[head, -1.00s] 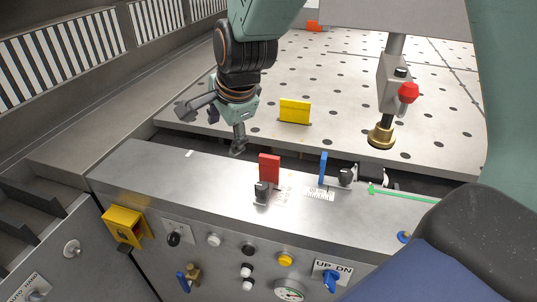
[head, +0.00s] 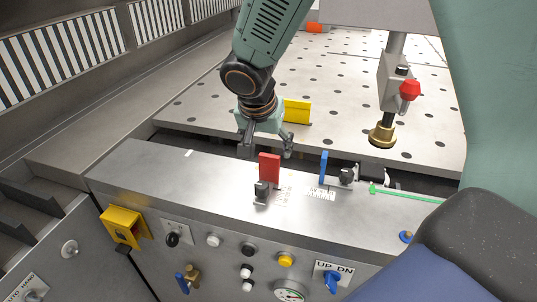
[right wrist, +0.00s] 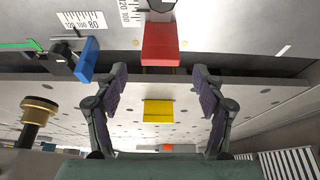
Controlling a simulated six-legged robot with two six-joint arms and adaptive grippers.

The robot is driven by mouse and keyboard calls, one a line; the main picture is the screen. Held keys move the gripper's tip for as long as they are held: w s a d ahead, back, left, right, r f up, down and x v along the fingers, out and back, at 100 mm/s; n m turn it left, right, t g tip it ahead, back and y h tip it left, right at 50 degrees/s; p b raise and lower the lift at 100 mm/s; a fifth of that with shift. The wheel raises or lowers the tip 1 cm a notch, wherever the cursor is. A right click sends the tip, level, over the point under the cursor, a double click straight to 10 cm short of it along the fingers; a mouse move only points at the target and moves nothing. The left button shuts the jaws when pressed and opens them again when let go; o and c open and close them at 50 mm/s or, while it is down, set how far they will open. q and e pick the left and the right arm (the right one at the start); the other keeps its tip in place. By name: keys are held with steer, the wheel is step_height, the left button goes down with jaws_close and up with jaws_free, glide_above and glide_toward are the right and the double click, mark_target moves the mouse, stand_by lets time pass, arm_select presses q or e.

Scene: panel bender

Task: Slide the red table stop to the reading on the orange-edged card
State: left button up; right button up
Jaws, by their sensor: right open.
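The red table stop (head: 269,167) stands upright at the back edge of the grey front ledge, with a dark clamp knob (head: 261,189) in front of it. It also shows at the top middle of the right wrist view (right wrist: 160,42). A printed scale (right wrist: 130,12) lies beside it; I cannot read the stop's setting. My right gripper (head: 267,150) is open and empty, pointing down just behind the stop. In the right wrist view its fingers (right wrist: 159,72) are spread either side of the stop's line, apart from it. I cannot make out the orange-edged card. My left gripper is not in view.
A blue stop (head: 323,167) with its own scale (head: 320,194) stands right of the red one. A yellow plate (head: 296,111) stands on the perforated table behind. A brass-footed post (head: 381,135) is at right. The ledge's left part is clear.

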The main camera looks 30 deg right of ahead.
mark_target(269, 155)
steer(key=shift+x, duration=1.6)
steer(key=shift+a, duration=0.1)
jaws_close()
